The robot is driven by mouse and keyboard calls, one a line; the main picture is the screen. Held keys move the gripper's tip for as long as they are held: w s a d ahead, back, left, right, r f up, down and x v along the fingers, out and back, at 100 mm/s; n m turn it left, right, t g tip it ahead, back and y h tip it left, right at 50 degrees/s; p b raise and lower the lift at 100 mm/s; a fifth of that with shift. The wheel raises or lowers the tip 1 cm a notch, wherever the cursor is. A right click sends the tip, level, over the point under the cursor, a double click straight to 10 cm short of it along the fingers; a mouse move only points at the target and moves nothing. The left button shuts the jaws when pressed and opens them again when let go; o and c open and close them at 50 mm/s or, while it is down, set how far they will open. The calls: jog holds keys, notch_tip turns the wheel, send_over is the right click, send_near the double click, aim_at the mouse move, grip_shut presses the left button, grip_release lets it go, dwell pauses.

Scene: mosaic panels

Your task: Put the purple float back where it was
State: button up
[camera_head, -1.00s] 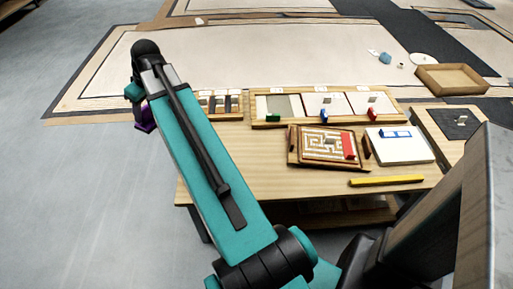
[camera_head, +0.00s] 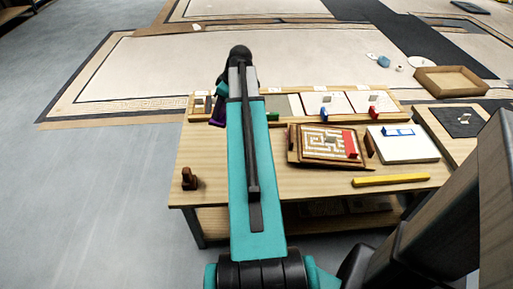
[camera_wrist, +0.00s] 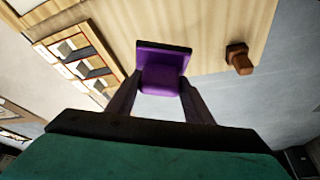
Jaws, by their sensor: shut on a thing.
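The purple float (camera_wrist: 163,50) has a flat plate and a block-like purple part behind it. My gripper (camera_wrist: 160,93) is shut on it, one finger on each side, in the wrist view. The float appears in front of the wooden table top, apart from the slotted rack; its exact height is unclear. In the head view only a purple sliver of the float (camera_head: 217,123) shows at the left of my arm, which hides the rest and the gripper.
A small brown wooden piece (camera_head: 189,179) stands at the table's left front. A maze board (camera_head: 326,143), white board (camera_head: 402,145) and yellow bar (camera_head: 390,180) lie rightward.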

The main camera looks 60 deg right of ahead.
jog(key=s+d+f+b, duration=0.3)
jog(key=s+d+f, duration=0.3)
jog(key=s+d, duration=0.4)
jog(key=shift+s+f, duration=0.25)
jog(key=shift+s, duration=0.05)
notch_tip(320, 180, down, 6)
jog(key=shift+b, duration=0.3)
jog(key=shift+f, duration=0.1)
jog(key=shift+f, duration=1.9)
jog(key=shift+f, duration=0.15)
